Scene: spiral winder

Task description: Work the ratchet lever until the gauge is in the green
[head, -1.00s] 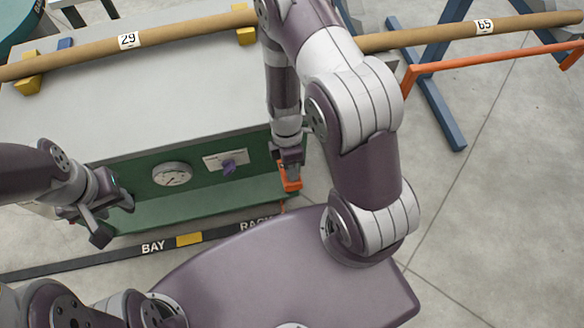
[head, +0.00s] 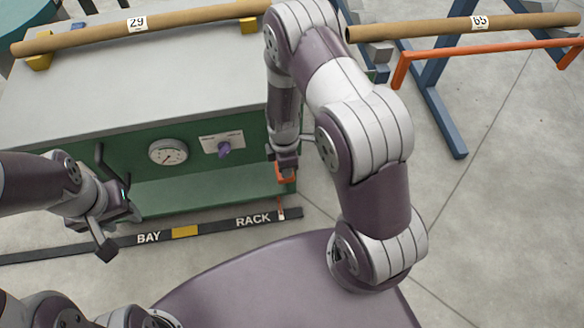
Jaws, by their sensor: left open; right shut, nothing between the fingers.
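The round white gauge (head: 168,152) is on the green front of the grey-topped cabinet; its needle is too small to read against any green zone. A dark bent bar (head: 104,162), possibly the ratchet lever, stands at the left of this front, partly hidden by my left gripper. My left gripper (head: 118,220) is open in front of the cabinet's left end, close to this bar; I cannot tell whether they touch. My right gripper (head: 285,166) is shut and empty at the cabinet's right end, by an orange part (head: 286,175) that it partly covers.
Cardboard tubes marked 29 (head: 190,16) and 65 (head: 450,27) lie behind. An orange rail (head: 480,49) and blue stand are at right. A dark floor strip reads BAY RACK (head: 215,228).

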